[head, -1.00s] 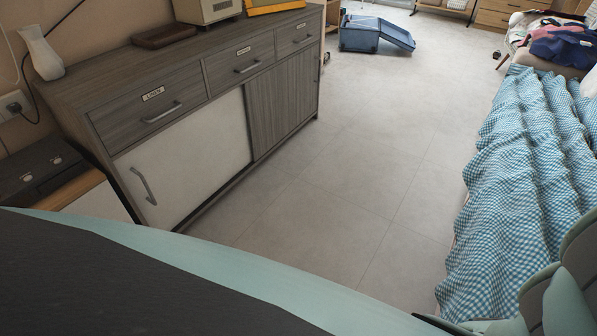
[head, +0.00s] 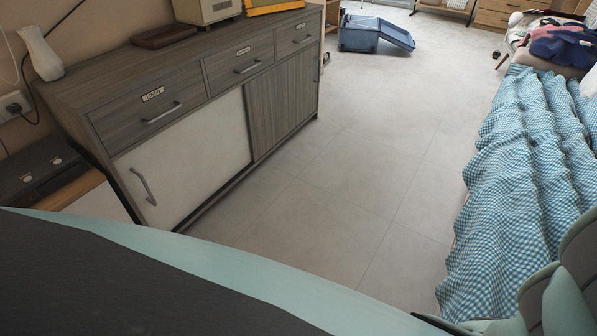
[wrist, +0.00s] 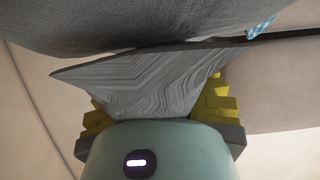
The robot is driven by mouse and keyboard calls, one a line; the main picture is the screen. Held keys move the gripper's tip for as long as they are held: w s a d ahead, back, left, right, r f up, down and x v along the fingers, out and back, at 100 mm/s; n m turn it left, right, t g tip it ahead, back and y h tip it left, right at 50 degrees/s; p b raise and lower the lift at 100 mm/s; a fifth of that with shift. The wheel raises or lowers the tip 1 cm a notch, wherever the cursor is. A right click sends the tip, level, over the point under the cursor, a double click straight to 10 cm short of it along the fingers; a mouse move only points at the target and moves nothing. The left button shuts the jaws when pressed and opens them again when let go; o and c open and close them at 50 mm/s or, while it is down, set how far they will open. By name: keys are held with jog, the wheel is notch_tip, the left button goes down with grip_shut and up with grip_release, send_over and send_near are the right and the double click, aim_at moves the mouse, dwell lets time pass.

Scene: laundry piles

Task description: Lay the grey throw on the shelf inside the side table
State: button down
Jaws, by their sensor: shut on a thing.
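My gripper (wrist: 157,105), with yellow fingers, is shut on the grey throw (wrist: 140,78) in the wrist view. A pointed fold of the throw, with fine wavy lines, stands out between and beyond the fingers. A broad darker grey mass fills the top of the wrist view; I cannot tell whether it is more of the throw. The gripper and the throw are not visible in the head view. I cannot make out the side table or its shelf in either view.
A grey sideboard (head: 225,80) with drawers and a white sliding door stands at left. A bed with a blue checked cover (head: 510,170) lies at right. Clear tiled floor (head: 350,170) runs between them.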

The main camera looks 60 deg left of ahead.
jog(key=shift+r, duration=0.35)
notch_tip(320, 180, up, 3)
jog(key=shift+s+r+p, duration=0.15)
jog(key=shift+r+p, duration=0.05)
jog(key=shift+p, duration=0.9)
jog(key=s+a+r+p, duration=0.1)
jog(key=s+a+p, duration=0.1)
jog(key=s, duration=1.3)
jog(key=shift+s+a, duration=0.2)
jog(key=shift+a, duration=0.15)
